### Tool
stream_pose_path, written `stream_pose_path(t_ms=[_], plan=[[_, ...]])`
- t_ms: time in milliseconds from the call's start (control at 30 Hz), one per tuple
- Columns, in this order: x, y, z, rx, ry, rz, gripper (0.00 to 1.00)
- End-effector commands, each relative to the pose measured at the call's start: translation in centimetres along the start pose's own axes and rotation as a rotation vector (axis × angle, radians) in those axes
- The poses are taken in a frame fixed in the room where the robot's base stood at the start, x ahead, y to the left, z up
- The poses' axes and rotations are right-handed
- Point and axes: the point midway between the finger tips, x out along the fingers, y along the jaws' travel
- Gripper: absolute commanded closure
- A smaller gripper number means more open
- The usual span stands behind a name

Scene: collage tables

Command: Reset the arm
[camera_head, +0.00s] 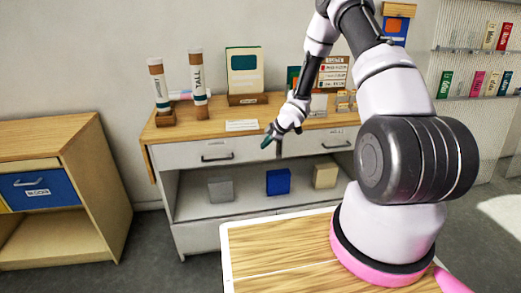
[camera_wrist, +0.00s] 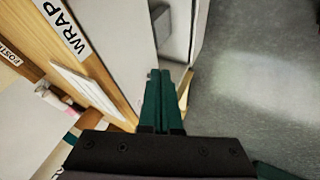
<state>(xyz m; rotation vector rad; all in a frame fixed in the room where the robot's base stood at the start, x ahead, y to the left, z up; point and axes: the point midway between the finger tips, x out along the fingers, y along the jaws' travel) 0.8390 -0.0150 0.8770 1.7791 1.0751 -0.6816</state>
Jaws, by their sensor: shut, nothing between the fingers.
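My arm reaches down from the upper right in the head view. My gripper (camera_head: 266,142) hangs in front of the white upper drawer fronts of the wood-topped cabinet (camera_head: 190,131), with its green fingertips pointing down and left. In the wrist view the two green fingers (camera_wrist: 160,75) lie side by side, shut, with nothing between them. Beyond them are a pale cabinet front and grey floor. Whether the fingers touch the cabinet I cannot tell.
A grey box (camera_head: 221,190), a blue box (camera_head: 278,182) and a beige box (camera_head: 325,175) sit on the cabinet's open shelf. Two tubes, cards and small boxes stand on top. A wooden unit with a blue drawer (camera_head: 38,189) stands left. My wood-patterned deck is in front.

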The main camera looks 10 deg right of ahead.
Motion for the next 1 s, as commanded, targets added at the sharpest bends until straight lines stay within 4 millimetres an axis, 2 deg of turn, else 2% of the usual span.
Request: stream_pose_path(t_ms=[167,267,367,433,600,767,867,1000], plan=[[-1.7,0.5,-0.1,0.01,-0.012,0.007,1.0],[-4.2,2.3,-0.4,0.051,-0.052,0.035,1.0],[-8.4,4.7,-0.9,0.132,-0.12,0.082,1.0],[-12.2,6.3,-1.4,0.21,-0.172,0.124,1.0],[-21.4,8.3,-2.8,0.425,-0.266,0.223,1.0],[-29.9,8.0,-4.6,0.648,-0.311,0.309,1.0],[-34.9,6.8,-5.8,0.795,-0.316,0.354,1.0],[-41.1,3.9,-7.6,1.006,-0.296,0.398,1.0]])
